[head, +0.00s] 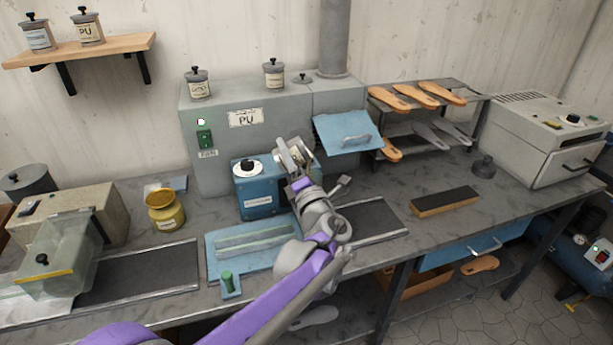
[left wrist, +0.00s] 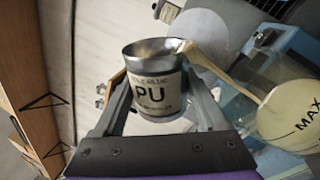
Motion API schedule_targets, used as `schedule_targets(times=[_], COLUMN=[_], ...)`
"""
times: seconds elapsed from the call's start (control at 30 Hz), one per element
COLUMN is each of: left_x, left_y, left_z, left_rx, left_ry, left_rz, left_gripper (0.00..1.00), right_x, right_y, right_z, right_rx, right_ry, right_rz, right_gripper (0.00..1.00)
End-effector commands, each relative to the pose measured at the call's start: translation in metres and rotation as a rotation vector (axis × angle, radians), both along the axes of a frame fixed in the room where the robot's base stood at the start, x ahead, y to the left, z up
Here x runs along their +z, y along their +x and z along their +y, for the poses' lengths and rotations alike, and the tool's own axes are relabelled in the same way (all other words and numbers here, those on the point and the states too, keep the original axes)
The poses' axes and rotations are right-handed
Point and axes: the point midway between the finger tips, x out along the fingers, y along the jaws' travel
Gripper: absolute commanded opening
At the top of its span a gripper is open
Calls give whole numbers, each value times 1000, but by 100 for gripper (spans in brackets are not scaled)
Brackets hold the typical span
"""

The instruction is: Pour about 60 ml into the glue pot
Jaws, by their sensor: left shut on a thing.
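My left gripper (head: 301,182) is over the bench beside the small blue unit (head: 254,190). In the left wrist view its two fingers (left wrist: 158,105) are shut around a metal can labelled PU (left wrist: 152,92). The can is open at the top and tipped. A beige stream (left wrist: 222,68) runs from its rim to a clear pot marked MAX (left wrist: 300,117), which holds pale liquid. The exact level against the mark is hard to read. In the head view the can (head: 290,155) is partly seen, and my gripper hides most of the pot. My right gripper is not in view.
A yellow pot (head: 166,212) stands on the bench to the left. A green-handled tool (head: 229,284) is near the front edge. A blue flap (head: 347,133) juts out behind the gripper. A brush block (head: 445,201) lies to the right, with clear bench around it.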

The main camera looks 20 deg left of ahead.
Motion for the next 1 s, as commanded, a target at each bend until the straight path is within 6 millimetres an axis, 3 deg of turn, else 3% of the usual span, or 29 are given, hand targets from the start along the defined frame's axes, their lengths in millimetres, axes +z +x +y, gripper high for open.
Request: schedule_targets(times=[1.0], left_x=[7], left_y=[-4], left_z=[-12], left_rx=[-1], left_ry=[108], left_rz=[57], left_gripper=[0], right_x=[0], right_y=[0], right_z=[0], right_rx=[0], right_ry=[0], right_rz=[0], right_gripper=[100])
